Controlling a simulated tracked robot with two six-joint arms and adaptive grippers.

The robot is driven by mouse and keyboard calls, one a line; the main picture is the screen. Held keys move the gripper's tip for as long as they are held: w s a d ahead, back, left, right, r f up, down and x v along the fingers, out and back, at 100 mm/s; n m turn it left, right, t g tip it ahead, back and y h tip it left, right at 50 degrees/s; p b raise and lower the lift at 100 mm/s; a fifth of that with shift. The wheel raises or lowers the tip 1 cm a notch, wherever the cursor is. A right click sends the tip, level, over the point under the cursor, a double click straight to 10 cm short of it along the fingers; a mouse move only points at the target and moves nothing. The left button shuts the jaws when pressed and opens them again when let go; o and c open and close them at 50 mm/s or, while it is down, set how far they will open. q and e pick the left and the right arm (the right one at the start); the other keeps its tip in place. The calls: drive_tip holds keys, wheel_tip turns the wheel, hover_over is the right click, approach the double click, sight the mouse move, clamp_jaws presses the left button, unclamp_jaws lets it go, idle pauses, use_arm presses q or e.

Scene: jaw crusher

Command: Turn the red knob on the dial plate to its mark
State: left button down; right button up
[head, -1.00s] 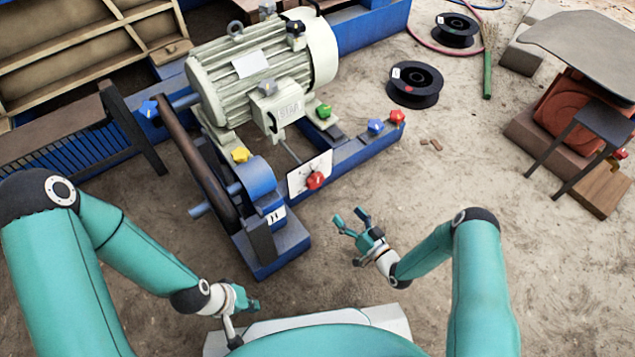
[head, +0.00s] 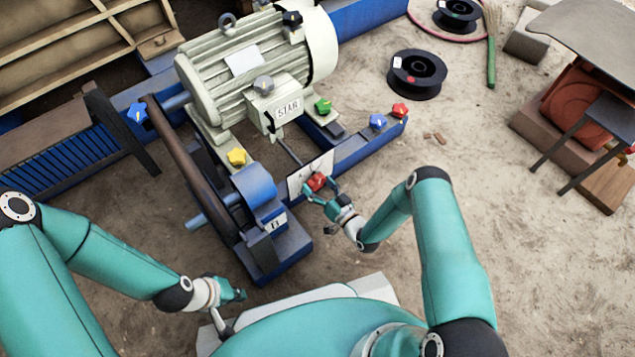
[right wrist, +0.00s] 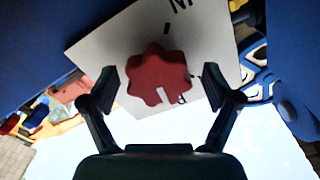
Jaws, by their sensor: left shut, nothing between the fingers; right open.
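The red knob (head: 317,181) is a lobed knob on the white dial plate (head: 325,162), on the blue frame below the motor. In the right wrist view the knob (right wrist: 158,72) faces me, its white pointer line toward the bottom of the picture. The dial plate (right wrist: 115,52) there shows a black tick above the knob, part of a letter, and small dark marks at lower right. My right gripper (head: 321,192) is open, its fingers on either side of the knob; in the wrist view they stand apart from it. My left gripper (head: 240,294) is shut and empty, low at left.
The grey motor (head: 250,70) stands behind the plate. Yellow (head: 236,157), green (head: 323,106), blue (head: 378,121) and another red knob (head: 400,110) sit around it. A black spool (head: 416,75) lies on the sand. The ground right of the frame is mostly clear.

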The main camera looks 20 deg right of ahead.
drive_tip(key=shift+d, duration=0.1)
drive_tip(key=shift+d, duration=0.1)
drive_tip(key=c, duration=1.1)
drive_tip(key=shift+c, duration=0.2)
